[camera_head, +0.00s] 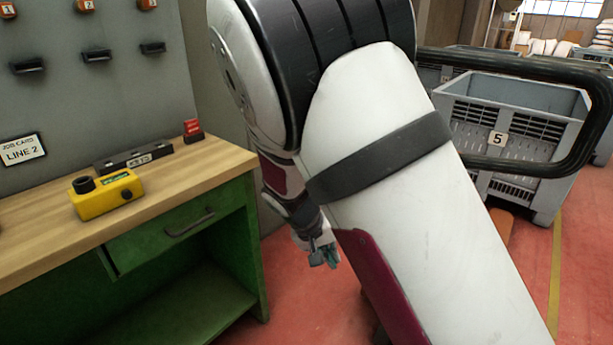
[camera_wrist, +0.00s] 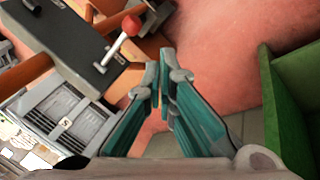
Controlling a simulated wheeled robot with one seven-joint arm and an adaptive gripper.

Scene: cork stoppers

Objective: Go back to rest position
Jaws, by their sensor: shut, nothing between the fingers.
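My gripper (camera_wrist: 159,88) is in the wrist view with its two teal fingers drawn together at the tips and nothing between them. In the head view my gripper (camera_head: 327,256) hangs low, to the right of the green workbench, above the red floor, small and partly hidden by my arm. No cork stoppers can be made out in either view.
The workbench (camera_head: 210,165) stands at left, bearing a yellow device (camera_head: 107,194), a black level-like bar (camera_head: 134,159) and a red item (camera_head: 193,131). A grey crate marked 5 (camera_head: 540,150) stands at right. Red floor (camera_wrist: 215,45) lies beyond my fingertips.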

